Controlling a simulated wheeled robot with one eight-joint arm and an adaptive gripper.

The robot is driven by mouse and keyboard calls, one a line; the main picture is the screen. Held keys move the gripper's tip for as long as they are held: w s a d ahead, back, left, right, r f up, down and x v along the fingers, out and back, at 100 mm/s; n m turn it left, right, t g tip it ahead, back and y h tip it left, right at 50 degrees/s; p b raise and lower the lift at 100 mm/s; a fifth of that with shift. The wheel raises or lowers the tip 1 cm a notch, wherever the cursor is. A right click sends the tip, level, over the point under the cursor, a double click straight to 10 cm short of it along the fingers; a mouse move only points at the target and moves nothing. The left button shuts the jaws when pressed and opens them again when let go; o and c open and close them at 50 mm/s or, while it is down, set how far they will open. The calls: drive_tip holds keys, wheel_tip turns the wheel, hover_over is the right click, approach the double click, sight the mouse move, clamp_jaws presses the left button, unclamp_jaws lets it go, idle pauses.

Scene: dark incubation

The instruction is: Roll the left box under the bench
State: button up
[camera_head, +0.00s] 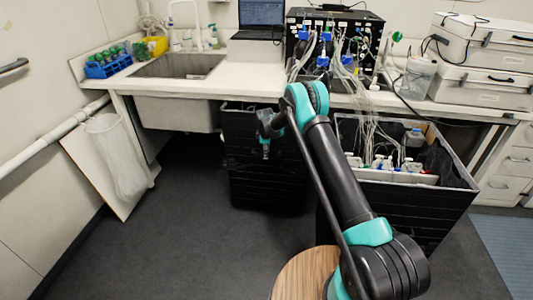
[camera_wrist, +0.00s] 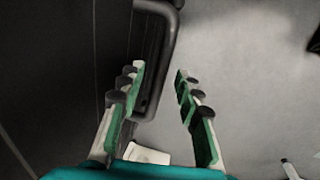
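The left box (camera_head: 240,165) is black with ribbed sides and stands on the floor at the bench's front edge. My arm hides part of it in the head view. The bench (camera_head: 215,90) is a long white worktop with a sink. My gripper (camera_head: 265,150) is in front of the left box, pointing down. In the wrist view my gripper (camera_wrist: 158,75) is open. A dark bar handle (camera_wrist: 168,45) on the box's dark side (camera_wrist: 60,60) lies between the fingers, closer to the left finger. I cannot tell whether it touches a finger.
A right box (camera_head: 400,195), open and holding bottles with tubes, stands beside my arm at right. A clear bag (camera_head: 115,155) hangs at left. Tubes run from the bench equipment (camera_head: 335,35) into the right box. The floor (camera_head: 185,235) at front left is free.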

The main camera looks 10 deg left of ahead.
clamp_jaws()
idle(0.3)
idle(0.3)
